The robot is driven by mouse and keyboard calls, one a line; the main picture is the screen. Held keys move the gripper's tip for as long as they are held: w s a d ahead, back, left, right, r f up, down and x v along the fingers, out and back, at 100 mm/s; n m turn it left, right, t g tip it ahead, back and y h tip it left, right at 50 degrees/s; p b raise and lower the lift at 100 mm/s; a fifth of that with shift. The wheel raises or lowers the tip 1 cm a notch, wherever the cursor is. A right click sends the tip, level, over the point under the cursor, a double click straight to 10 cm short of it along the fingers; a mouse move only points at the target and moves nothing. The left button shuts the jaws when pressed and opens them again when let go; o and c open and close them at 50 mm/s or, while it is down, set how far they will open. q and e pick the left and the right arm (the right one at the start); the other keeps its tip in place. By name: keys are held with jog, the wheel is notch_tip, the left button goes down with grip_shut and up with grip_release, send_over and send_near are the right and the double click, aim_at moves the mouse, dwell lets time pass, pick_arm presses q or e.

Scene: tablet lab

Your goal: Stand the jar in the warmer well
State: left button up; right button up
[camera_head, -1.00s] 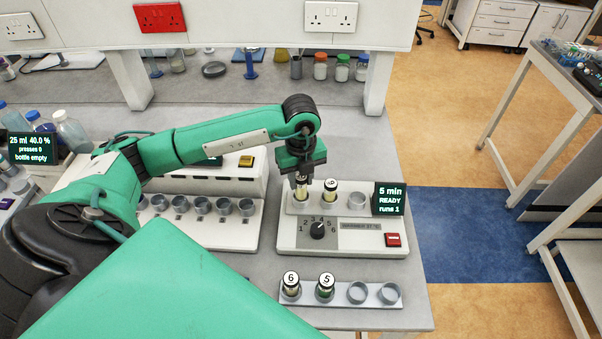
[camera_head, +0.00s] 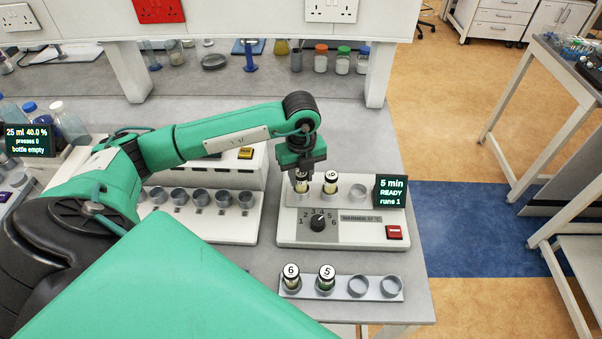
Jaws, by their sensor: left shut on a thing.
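The warmer (camera_head: 343,232) is a pale box with a dial, a red button and a row of wells along its back. My left gripper (camera_head: 302,178) points down over its leftmost well and is shut on a jar (camera_head: 301,186), mostly hidden by the fingers. I cannot tell how deep that jar sits in the well. A second jar with a numbered white lid (camera_head: 331,179) stands upright in the middle well. The right well (camera_head: 360,191) is empty. My right gripper is not in view.
A display (camera_head: 390,191) at the warmer's right reads "5 min READY runs 1". In front, a rack (camera_head: 322,290) holds jars 6 (camera_head: 291,274) and 5 (camera_head: 327,275), with two empty rings at right. A unit with several empty cups (camera_head: 199,226) stands left.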

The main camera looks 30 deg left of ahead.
pick_arm(q)
jog(key=shift+f, duration=0.25)
jog(key=o, duration=1)
jog(key=shift+o, duration=0.2)
jog(key=shift+r, duration=0.1)
notch_tip(320, 180, up, 14)
jog(key=b, duration=0.3)
